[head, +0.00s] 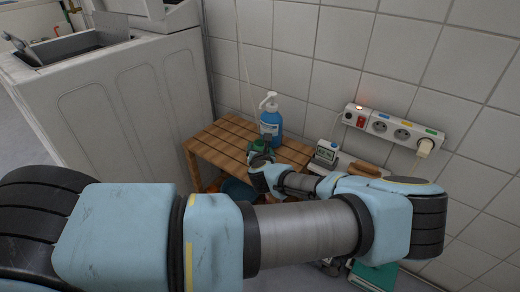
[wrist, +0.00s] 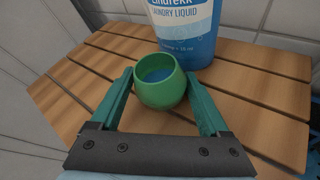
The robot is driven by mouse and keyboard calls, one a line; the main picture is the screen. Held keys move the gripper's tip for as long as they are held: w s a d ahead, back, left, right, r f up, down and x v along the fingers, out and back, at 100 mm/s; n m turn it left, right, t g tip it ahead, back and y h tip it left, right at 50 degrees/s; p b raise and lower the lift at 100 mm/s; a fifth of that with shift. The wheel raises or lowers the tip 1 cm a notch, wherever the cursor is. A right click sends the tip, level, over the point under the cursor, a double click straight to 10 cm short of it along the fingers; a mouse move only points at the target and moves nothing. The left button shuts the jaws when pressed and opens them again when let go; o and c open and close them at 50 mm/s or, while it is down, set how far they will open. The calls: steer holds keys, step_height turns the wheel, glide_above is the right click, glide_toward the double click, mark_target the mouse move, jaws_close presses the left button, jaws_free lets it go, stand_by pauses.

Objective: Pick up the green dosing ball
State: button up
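The green dosing ball (wrist: 160,88) is an upright, open-topped round cup with blue inside. In the wrist view it is between the two green fingers of my gripper (wrist: 160,80), with no clear gap on either side, so my gripper looks shut on it. I cannot tell whether the ball's underside touches the wooden slatted table (wrist: 258,95). In the head view the ball (head: 257,146) shows only in part behind my gripper (head: 258,160), above the table (head: 220,142).
A blue laundry liquid bottle (head: 271,120) with a white pump stands close behind the ball. A small device with a display (head: 326,153) and a wood-handled brush (head: 364,169) are to the right. A power strip (head: 392,127) is on the tiled wall. A white washing machine (head: 125,95) stands left.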

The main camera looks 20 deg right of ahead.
steer(key=c, duration=1.1)
steer(key=shift+r, duration=0.1)
